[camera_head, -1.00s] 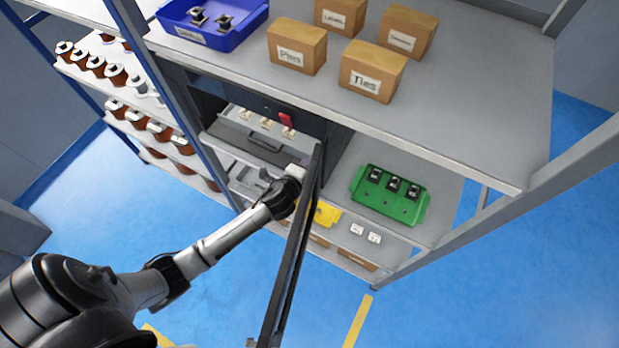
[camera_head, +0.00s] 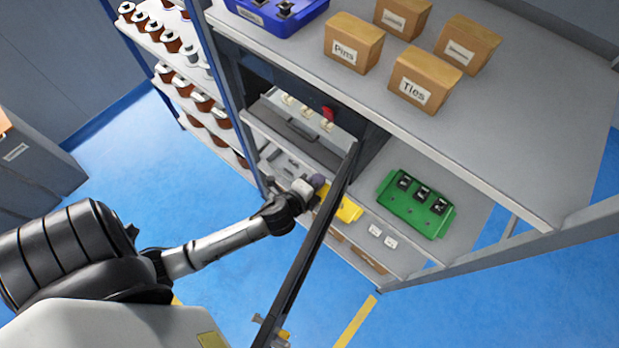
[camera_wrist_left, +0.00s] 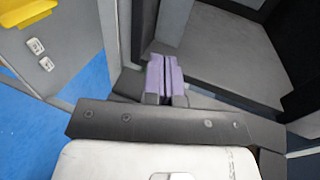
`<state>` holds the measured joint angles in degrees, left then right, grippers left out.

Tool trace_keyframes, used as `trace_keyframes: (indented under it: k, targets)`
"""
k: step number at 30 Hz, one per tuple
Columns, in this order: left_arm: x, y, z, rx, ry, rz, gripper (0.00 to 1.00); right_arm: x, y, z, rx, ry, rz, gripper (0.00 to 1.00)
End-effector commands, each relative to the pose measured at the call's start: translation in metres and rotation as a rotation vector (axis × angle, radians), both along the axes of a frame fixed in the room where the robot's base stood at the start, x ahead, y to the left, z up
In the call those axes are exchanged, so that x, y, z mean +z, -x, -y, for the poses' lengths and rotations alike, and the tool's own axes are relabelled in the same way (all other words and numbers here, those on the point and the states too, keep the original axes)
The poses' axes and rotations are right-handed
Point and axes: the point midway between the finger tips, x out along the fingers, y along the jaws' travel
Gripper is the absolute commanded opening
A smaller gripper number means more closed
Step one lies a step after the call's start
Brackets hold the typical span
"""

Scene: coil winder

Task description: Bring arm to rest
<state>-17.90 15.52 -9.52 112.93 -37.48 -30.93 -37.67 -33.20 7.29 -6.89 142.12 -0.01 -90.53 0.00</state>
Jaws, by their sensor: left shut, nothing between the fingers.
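My left arm reaches in from the left in the head view. Its left gripper (camera_head: 317,181) is just left of the open dark door (camera_head: 316,228), in front of the cabinet's lower part; whether it touches the door cannot be told. In the left wrist view its purple fingers (camera_wrist_left: 166,78) are together with nothing between them. The dark cabinet (camera_head: 372,128) under the worktop is open, with a grey drawer (camera_head: 300,131) holding three small pale parts. My right gripper is not in view.
The worktop (camera_head: 500,130) carries a blue bin (camera_head: 308,20) and several cardboard boxes, including Ties (camera_head: 425,80). A green tray (camera_head: 400,208) with three black parts and a yellow piece (camera_head: 349,210) sit lower. A spool rack (camera_head: 185,72) stands left. Blue floor (camera_head: 120,150) is clear at left.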

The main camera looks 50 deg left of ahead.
Motion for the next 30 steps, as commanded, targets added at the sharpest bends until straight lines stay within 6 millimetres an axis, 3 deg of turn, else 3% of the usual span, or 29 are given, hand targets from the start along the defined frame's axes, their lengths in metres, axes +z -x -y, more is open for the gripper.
trace_keyframes:
  k: [3,9,22,26,30]
  targets:
    - [0.005,0.016,0.003,0.0,0.001,-0.001,0.0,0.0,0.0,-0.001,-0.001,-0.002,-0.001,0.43]
    - [0.009,0.029,0.005,0.0,0.001,0.0,0.0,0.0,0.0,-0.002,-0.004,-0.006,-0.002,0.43]
    - [0.01,0.033,0.005,0.019,0.042,0.003,0.0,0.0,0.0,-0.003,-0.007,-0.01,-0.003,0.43]
    - [-0.006,0.043,-0.011,0.188,0.189,-0.07,0.0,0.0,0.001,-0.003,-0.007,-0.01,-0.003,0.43]
    - [-0.019,0.067,-0.022,0.462,0.461,-0.196,0.0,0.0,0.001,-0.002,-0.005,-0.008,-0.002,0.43]
